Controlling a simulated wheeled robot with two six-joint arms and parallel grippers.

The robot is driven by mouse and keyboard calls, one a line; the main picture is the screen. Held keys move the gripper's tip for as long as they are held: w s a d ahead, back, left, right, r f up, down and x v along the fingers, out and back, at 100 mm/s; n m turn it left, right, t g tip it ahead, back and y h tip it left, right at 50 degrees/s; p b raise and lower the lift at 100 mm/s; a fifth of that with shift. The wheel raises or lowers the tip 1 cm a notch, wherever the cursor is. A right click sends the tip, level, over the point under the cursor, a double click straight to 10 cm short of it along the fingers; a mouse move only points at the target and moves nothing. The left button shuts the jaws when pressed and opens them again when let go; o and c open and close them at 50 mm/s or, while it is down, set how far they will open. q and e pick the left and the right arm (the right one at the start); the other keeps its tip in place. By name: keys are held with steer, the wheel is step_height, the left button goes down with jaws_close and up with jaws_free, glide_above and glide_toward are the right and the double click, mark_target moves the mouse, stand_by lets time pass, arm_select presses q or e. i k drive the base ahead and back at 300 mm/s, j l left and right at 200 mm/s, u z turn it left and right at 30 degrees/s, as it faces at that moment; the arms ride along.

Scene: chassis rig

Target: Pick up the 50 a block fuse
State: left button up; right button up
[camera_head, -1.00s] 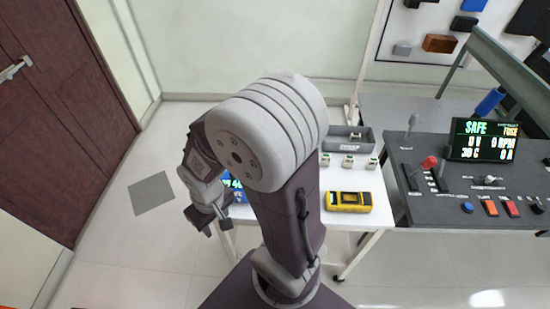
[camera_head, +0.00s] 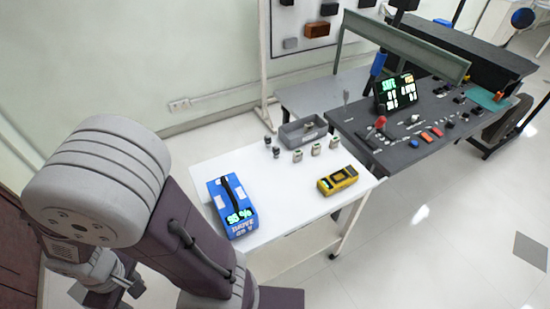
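Several small block fuses stand in a slanting row on the white table: a left one (camera_head: 297,155), a middle one (camera_head: 316,149) and a right one (camera_head: 334,142). Their ratings are too small to read, so I cannot tell which is the 50 A one. A grey tray (camera_head: 290,139) behind them holds something small and pale. My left gripper (camera_head: 122,283) is low at the left, partly hidden by my arm, well apart from the fuses. I cannot tell whether its fingers are open. My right gripper is not in view.
On the white table (camera_head: 268,214) are a blue battery box (camera_head: 228,212), a yellow meter (camera_head: 338,180) and two small dark posts (camera_head: 272,147). A dark control console (camera_head: 425,143) with a lit screen reading SAFE adjoins at the right. Floor is clear at lower right.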

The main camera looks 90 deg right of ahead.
mark_target(297, 156)
steer(key=i+l+z, duration=0.25)
steer(key=i+z, duration=0.5)
steer(key=i, duration=0.3)
steer(key=i+z, duration=0.4)
steer(key=i+j+z, duration=0.4)
steer(key=i, duration=0.25)
steer(key=i+l+z, duration=0.15)
steer(key=z, duration=0.3)
steer(key=i+z, duration=0.45)
steer(key=i+l+z, duration=0.1)
steer(key=z, duration=0.35)
steer(key=i+j+z, duration=0.15)
steer(key=i+z, duration=0.15)
steer(key=z, duration=0.15)
steer(key=i+j+z, duration=0.15)
steer(key=z, duration=0.3)
steer(key=i+j+z, duration=0.25)
steer(key=z, duration=0.2)
steer(key=i+z, duration=0.8)
